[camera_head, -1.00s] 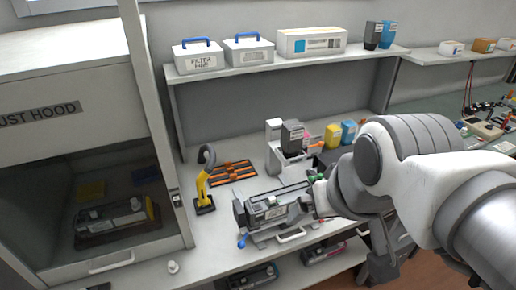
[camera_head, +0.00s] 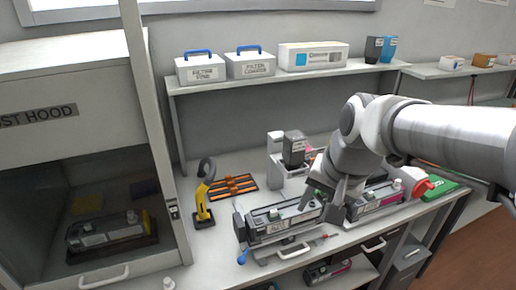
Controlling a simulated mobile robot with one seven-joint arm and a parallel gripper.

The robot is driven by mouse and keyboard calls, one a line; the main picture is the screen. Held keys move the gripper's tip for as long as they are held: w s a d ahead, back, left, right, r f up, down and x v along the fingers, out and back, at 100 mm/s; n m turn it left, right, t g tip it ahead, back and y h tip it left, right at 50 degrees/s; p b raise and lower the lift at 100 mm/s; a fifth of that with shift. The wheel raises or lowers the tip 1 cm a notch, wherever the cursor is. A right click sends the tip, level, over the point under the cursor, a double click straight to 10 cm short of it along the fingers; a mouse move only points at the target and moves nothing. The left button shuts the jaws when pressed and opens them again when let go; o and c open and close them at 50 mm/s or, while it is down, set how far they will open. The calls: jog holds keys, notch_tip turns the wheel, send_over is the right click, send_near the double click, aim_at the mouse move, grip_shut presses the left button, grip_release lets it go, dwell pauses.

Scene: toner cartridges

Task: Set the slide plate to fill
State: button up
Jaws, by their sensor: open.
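A dark and light grey toner cartridge (camera_head: 283,220) lies in a holder at the front middle of the bench. A white stand (camera_head: 275,155) holding a dark toner bottle (camera_head: 294,147) is behind it. I cannot pick out the slide plate for sure; it is too small or hidden by my arm. My gripper (camera_head: 328,206) is open and points down at the right end of this cartridge. I cannot tell whether it touches anything. A second cartridge with a magenta strip (camera_head: 378,203) lies just right of my gripper.
A yellow and black tool (camera_head: 203,193) stands left of the cartridge, beside an orange-slatted rack (camera_head: 234,187). A dust hood (camera_head: 75,130) with another cartridge (camera_head: 105,232) inside is at the left. A shelf (camera_head: 270,80) with boxes runs above.

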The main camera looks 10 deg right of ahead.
aim_at(300, 252)
jog(key=w+d+f+m+g+b, duration=0.1)
jog(key=w+d+f+m+b, duration=0.1)
jog(key=w+f+m, duration=0.4)
jog(key=w+d+f+m+g+b, duration=0.1)
jog(key=w+d+f+m+b, duration=0.15)
jog(key=w+f, duration=0.4)
jog(key=f+b, duration=0.1)
jog(key=f, duration=0.5)
jog(key=f+b, duration=0.1)
jog(key=f, duration=0.5)
jog(key=w+f, duration=0.1)
jog(key=f, duration=0.5)
jog(key=shift+a+f+b, duration=0.4)
grip_shut()
